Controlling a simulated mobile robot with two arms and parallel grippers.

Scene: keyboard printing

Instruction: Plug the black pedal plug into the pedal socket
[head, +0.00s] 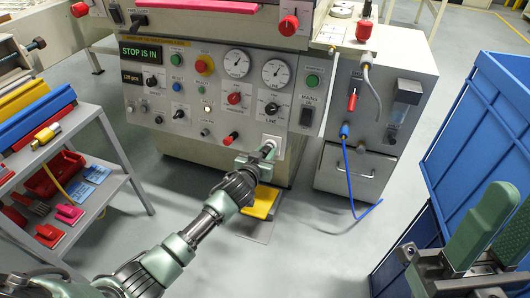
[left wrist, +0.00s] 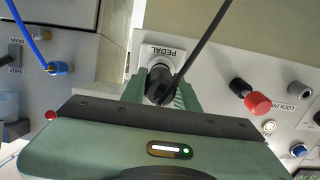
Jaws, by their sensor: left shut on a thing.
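The pedal socket sits on a white plate labelled PEDAL (left wrist: 175,53), low on the front of the grey machine; the plate also shows in the head view (head: 271,142). My left gripper (head: 263,156) is at this plate. In the left wrist view its green fingers are shut on the black pedal plug (left wrist: 158,86), with a black cable (left wrist: 203,45) running from it. The plug's front end is up against the socket; how deep it sits cannot be seen. My right gripper (head: 502,228) is at the right edge, its green fingers apart and empty.
The machine panel (head: 205,102) carries gauges, knobs and buttons. A red knob (left wrist: 257,104) is right of the socket in the wrist view. A blue hose (head: 349,170) hangs from the right cabinet. A yellow pedal (head: 262,203) lies below. Blue crates (head: 490,120) stand right, a shelf (head: 75,150) left.

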